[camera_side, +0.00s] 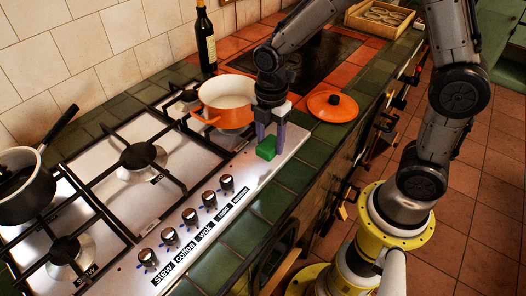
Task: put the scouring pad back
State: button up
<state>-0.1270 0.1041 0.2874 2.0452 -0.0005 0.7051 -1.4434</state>
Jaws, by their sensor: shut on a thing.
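The scouring pad (266,149) is a small green block at the front right corner of the steel hob. My gripper (267,138) points down over it, with its two purple-grey fingers closed on the pad. The pad is low, near the hob's edge and the green tiles. I cannot tell whether it touches the surface. The fingers hide part of the pad's upper side.
An orange pot (226,112) stands on the hob just left of my gripper. Its orange lid (333,106) lies on tiles to the right. A dark saucepan (24,190), a bottle (205,40), a wooden tray (378,18) and front knobs (190,216) also show. Green tiles (290,175) in front are clear.

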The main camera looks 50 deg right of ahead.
jog(key=shift+w+a+f, duration=0.1)
jog(key=shift+w+f, duration=0.7)
jog(key=shift+f, duration=0.2)
jog(key=shift+w+f, duration=0.15)
jog(key=shift+f, duration=1.55)
jog(key=shift+f, duration=0.1)
jog(key=o, duration=1.2)
